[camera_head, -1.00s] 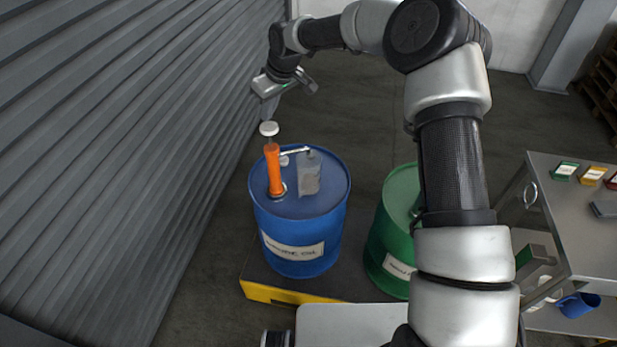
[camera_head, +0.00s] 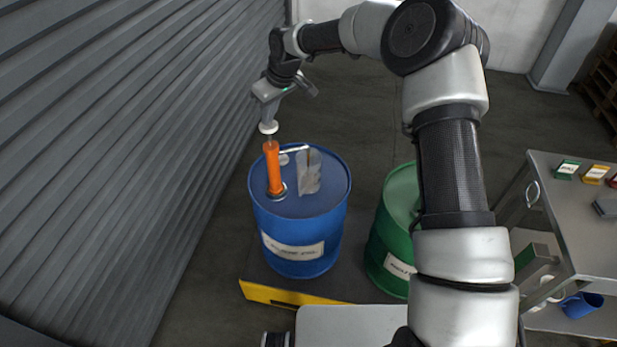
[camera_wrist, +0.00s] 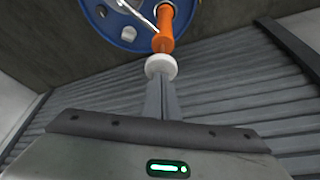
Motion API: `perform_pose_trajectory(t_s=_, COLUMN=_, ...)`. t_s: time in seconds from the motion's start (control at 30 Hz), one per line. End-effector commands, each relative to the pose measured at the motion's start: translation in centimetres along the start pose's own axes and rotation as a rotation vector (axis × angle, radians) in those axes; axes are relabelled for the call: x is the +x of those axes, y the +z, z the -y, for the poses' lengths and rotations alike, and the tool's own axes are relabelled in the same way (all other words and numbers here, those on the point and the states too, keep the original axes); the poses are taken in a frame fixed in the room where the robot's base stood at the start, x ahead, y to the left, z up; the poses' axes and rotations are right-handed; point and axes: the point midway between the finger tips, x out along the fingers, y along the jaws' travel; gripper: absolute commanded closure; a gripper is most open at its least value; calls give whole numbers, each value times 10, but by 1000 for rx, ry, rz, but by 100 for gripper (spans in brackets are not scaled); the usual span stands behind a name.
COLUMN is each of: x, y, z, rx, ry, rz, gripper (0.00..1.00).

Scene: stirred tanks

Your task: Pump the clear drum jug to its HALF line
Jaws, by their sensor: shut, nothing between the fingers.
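The orange hand pump (camera_head: 274,170) stands upright on top of the blue drum (camera_head: 297,235), with a white knob (camera_head: 268,128) on its rod. The clear jug (camera_head: 308,173) stands on the drum lid under the pump's spout arm (camera_head: 294,149). A small tan streak shows at the spout end; its level and HALF line are too small to read. My gripper (camera_head: 268,121) is shut and empty, with its fingertips at the top of the knob, seemingly touching it. In the wrist view the shut fingers (camera_wrist: 161,84) end at the white knob (camera_wrist: 160,66), in line with the orange pump (camera_wrist: 165,28).
A green drum (camera_head: 393,225) stands right of the blue one on a dark pallet with a yellow edge (camera_head: 275,293). A grey ribbed shutter (camera_head: 130,130) runs close along the left. A grey cart (camera_head: 580,225) with small coloured boxes and a blue mug (camera_head: 581,305) is at right.

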Motion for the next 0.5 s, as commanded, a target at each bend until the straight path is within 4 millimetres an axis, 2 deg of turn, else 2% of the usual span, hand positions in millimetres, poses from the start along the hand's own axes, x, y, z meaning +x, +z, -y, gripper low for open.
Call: perform_pose_trajectory(t_s=0.5, x=17, y=8, z=0, rx=0, ry=-1, rz=3, gripper=100)
